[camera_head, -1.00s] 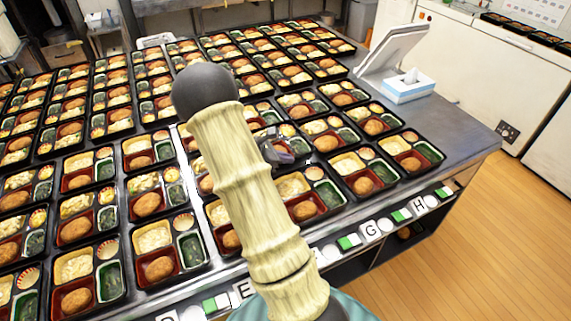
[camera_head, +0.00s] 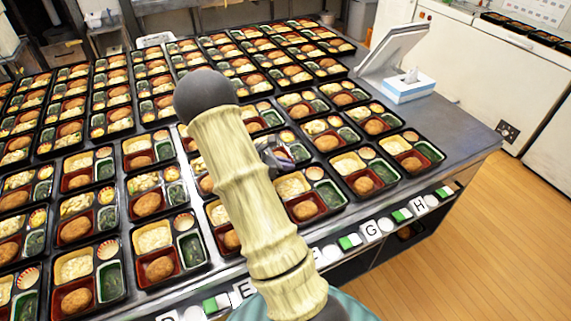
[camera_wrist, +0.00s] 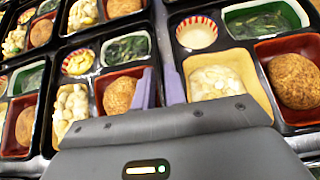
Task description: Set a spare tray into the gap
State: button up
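Black bento trays stand in rows on the table; one at the front right corner (camera_head: 428,174) holds a croquette, greens and a pale side. My gripper (camera_head: 277,156) is low over the trays in the head view, partly hidden behind my pale ribbed arm. In the wrist view its two thin purple-grey fingers (camera_wrist: 162,88) point down, close together, at the border between a left tray (camera_wrist: 53,110) and a right tray (camera_wrist: 262,84). A dark rim shows between the fingers; I cannot tell whether they pinch it. I cannot make out the gap or which tray is spare.
A tilted white screen (camera_head: 398,45) and a blue-and-white tissue box (camera_head: 408,90) stand at the table's right back. Lettered tags line the front edge (camera_head: 372,229). More filled trays lie on a white cabinet (camera_head: 490,60) at right. Bare table shows near the right edge (camera_head: 455,125).

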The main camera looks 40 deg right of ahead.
jog(key=v, duration=1.2)
jog(key=shift+r, duration=0.15)
jog(key=shift+s, duration=0.1)
jog(key=s+a+r+m+t+y, duration=0.3)
jog(key=s+a+m+t+y, duration=0.2)
jog(key=s+a+m+y, duration=0.6)
jog(key=s+a+m, duration=0.4)
jog(key=a, duration=0.4)
jog(key=shift+a+r, duration=0.1)
jog(key=shift+a, duration=0.05)
